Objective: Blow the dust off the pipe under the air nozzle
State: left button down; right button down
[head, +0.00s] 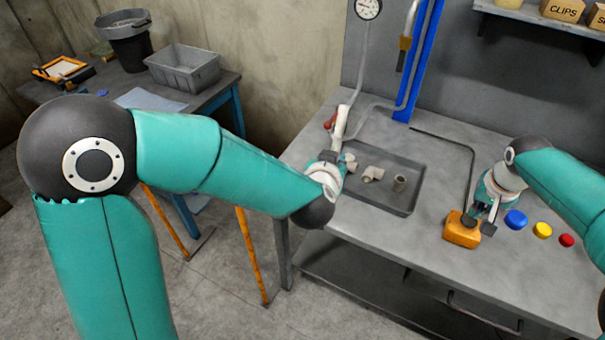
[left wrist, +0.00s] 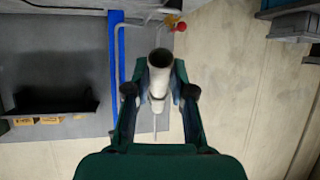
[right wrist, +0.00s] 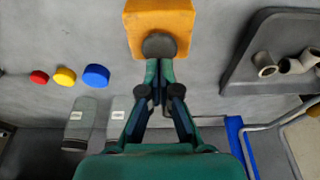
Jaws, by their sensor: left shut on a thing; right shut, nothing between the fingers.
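My left gripper (head: 338,158) is shut on a cream pipe (head: 341,122) and holds it up over the back left of the tray. In the left wrist view the pipe (left wrist: 160,88) sits between the fingers with its dark open end toward the top. Grey air tubing (head: 384,106) runs down to the pipe's area beside a red handle (head: 330,124); the nozzle's exact tip is hard to make out. My right gripper (right wrist: 159,68) is shut and empty at the dark round button (right wrist: 159,45) on an orange box (right wrist: 160,18). Whether it presses the button I cannot tell.
A grey tray (head: 408,208) holds several loose fittings. Blue (head: 515,219), yellow (head: 542,230) and red (head: 566,240) caps lie right of the orange box. A blue post (head: 414,70) stands behind. A side table at left carries a grey bin (head: 183,68).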

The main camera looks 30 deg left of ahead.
pick_arm(q)
jog(key=s+d+r+m+t+h, duration=0.1)
jog(key=d+r+m+t+h, duration=0.2)
jog(key=d, duration=0.4)
jog(key=r+x, duration=0.1)
jog(key=x, duration=1.1)
jog(key=shift+w+a+r+t, duration=0.3)
jog(key=shift+w+t, duration=0.1)
jog(key=shift+w, duration=0.2)
pick_arm(e)
jog(key=shift+s+x, duration=0.15)
jog(key=shift+x, duration=0.5)
jog(key=shift+s+x, duration=0.15)
jog(key=shift+x, duration=0.5)
dwell(1.5)
dwell(1.9)
jog(key=shift+w+r+v, duration=0.1)
jog(key=shift+w+v, duration=0.15)
jog(key=shift+v, duration=0.9)
jog(key=shift+w+r+v, duration=0.1)
jog(key=shift+w+v, duration=0.2)
jog(key=shift+v, duration=0.8)
jog(key=shift+w+v, duration=0.25)
jog(key=shift+v, duration=0.9)
